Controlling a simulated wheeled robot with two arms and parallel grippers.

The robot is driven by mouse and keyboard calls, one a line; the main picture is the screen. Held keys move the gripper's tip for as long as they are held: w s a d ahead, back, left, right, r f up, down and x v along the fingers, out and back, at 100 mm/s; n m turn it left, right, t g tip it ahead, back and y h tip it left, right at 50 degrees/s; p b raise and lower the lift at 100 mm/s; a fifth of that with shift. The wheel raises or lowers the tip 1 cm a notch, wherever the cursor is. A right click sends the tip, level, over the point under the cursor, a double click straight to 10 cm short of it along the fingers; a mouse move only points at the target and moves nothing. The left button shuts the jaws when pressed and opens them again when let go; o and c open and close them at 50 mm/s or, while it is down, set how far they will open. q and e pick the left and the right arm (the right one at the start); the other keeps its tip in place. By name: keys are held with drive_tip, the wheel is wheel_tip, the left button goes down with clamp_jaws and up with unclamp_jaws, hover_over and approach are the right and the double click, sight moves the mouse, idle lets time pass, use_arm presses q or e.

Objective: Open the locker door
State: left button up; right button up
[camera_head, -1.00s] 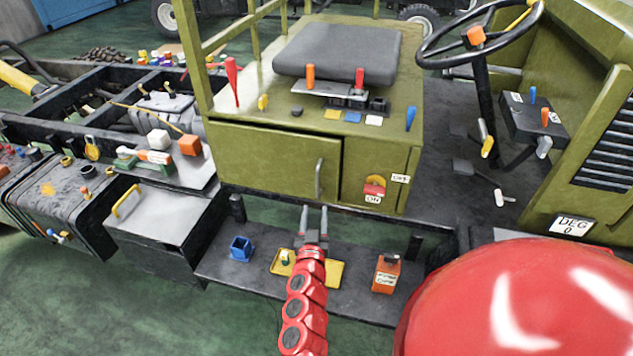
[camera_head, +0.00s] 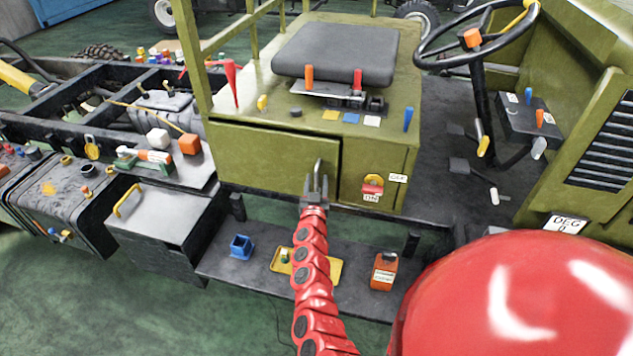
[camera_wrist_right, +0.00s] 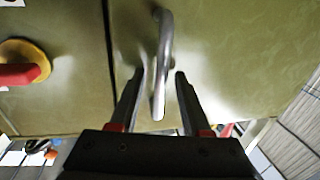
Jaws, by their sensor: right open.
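The locker door (camera_head: 262,160) is the olive green front panel under the seat, and it looks closed in its frame. Its grey metal handle (camera_head: 319,170) is upright near the door's right edge. My right gripper (camera_head: 316,186) is open at the handle's lower part, reached from below. In the right wrist view the handle (camera_wrist_right: 163,65) appears between the two spread fingers (camera_wrist_right: 161,90), with a gap on each side; I see no grip on it. Depth between fingertips and door is hard to judge. My left gripper is out of view.
A red and yellow switch (camera_head: 372,184) sits on the panel right of the door. Below, a low dark shelf (camera_head: 215,266) holds a blue holder (camera_head: 241,247), a yellow tray (camera_head: 331,275) and an orange box (camera_head: 384,272). A grey box (camera_head: 160,217) stands left.

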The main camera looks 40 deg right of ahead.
clamp_jaws()
idle(1.4)
